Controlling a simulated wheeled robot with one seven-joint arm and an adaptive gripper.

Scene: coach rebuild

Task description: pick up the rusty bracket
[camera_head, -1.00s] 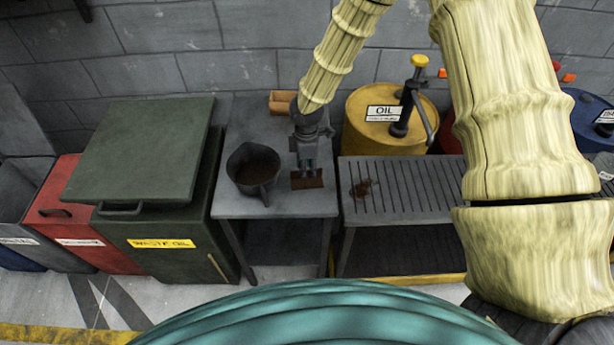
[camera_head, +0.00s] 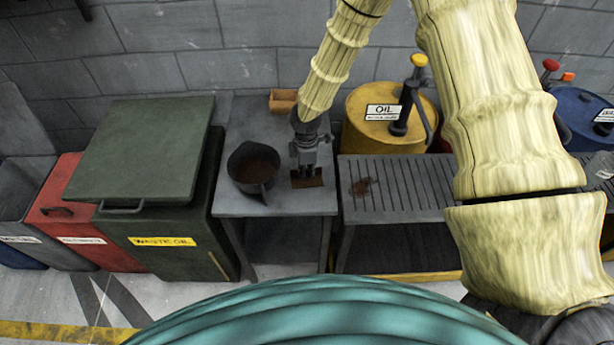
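The bracket (camera_head: 307,182) is a small dark rust-brown piece on the small grey table, near its right edge. My gripper (camera_head: 305,168) points down right over it, and its fingers cover part of the bracket. I cannot tell whether the fingers are open or closed on it, or whether they touch it. A small rusty-brown patch or part (camera_head: 362,187) lies on the slatted bench to the right; its nature is unclear.
A dark pan (camera_head: 245,184) with brown contents stands just left of my gripper on the grey table (camera_head: 285,206). A small wooden box (camera_head: 282,98) is at the back. A yellow oil drum (camera_head: 365,135) stands behind the slatted bench (camera_head: 415,200). A green waste-oil bin (camera_head: 150,222) is left.

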